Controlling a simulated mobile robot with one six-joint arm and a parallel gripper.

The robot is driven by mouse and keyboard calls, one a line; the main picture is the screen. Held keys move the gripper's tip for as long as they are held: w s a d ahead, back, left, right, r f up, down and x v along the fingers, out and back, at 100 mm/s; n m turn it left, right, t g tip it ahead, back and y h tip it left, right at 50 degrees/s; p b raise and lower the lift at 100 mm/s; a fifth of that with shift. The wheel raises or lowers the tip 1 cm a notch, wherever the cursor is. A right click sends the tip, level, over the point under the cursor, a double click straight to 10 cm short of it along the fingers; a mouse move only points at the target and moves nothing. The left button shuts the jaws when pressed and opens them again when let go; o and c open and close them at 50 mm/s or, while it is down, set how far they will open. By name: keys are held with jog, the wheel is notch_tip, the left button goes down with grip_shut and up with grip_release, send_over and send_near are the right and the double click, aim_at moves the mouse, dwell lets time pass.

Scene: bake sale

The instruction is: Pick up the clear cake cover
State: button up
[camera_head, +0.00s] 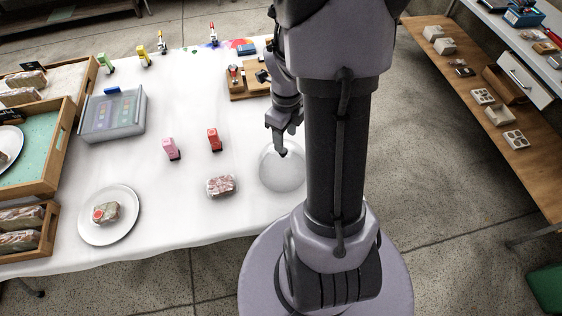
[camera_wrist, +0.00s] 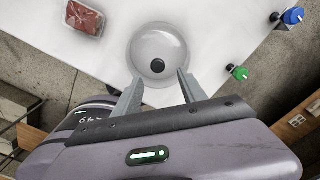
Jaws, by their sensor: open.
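The clear cake cover (camera_head: 283,172) is a see-through dome standing on the white table near its right front edge, partly hidden by my arm in the head view. In the wrist view the cover (camera_wrist: 147,42) shows from above, with a dark round knob (camera_wrist: 157,66) on its top. My gripper (camera_head: 282,151) is over the cover. In the wrist view my gripper (camera_wrist: 158,75) is open, with one finger on each side near the knob. The fingers look empty, and I cannot tell whether they touch the knob.
A white plate (camera_head: 124,232) with a wrapped item is further left.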

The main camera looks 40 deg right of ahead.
aim_at(283, 161)
jog(key=f+b, duration=0.1)
jog(key=f, duration=0.2)
jog(key=f+b, duration=0.2)
jog(key=f, duration=0.1)
jog(key=shift+w+a+f, duration=0.1)
jog(key=shift+w+a, duration=0.1)
grip_shut()
dwell(1.1)
